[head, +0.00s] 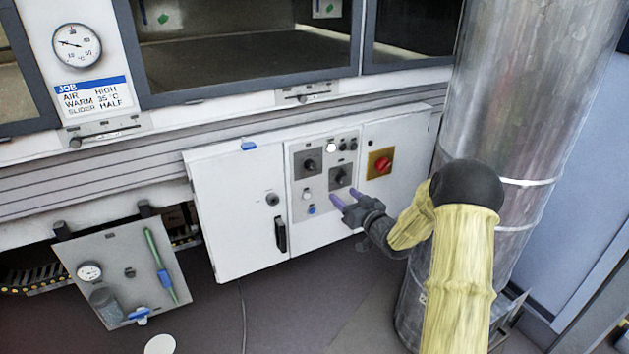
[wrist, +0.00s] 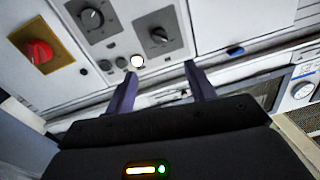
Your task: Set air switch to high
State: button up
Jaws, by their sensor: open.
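The control panel (head: 295,185) on the white cabinet carries two dark rotary knobs, an upper-left knob (head: 310,165) and a lower-right knob (head: 342,178). Their labels are too small to read, so I cannot tell which is the air switch. In the wrist view, turned about upside down, the upper-left knob (wrist: 158,36) lies beyond the fingertips, and the lower-right knob (wrist: 92,18) is farther left. My gripper (head: 345,194) is in front of the panel, near the lower-right knob; its purple fingers (wrist: 159,74) are apart with nothing between them.
A job card (head: 93,97) reads air high, warm 35 °C, slider half. A red switch on a yellow plate (head: 380,163) is right of the panel. A lit white lamp (head: 331,147) sits above the knobs. A metal duct (head: 510,100) stands close on the right.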

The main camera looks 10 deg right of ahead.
aim_at(314, 168)
jog(key=shift+w, duration=0.1)
jog(key=b+x, duration=0.4)
jog(key=x, duration=1.3)
jog(key=shift+w, duration=0.1)
jog(key=shift+r, duration=0.1)
jog(key=c, duration=1)
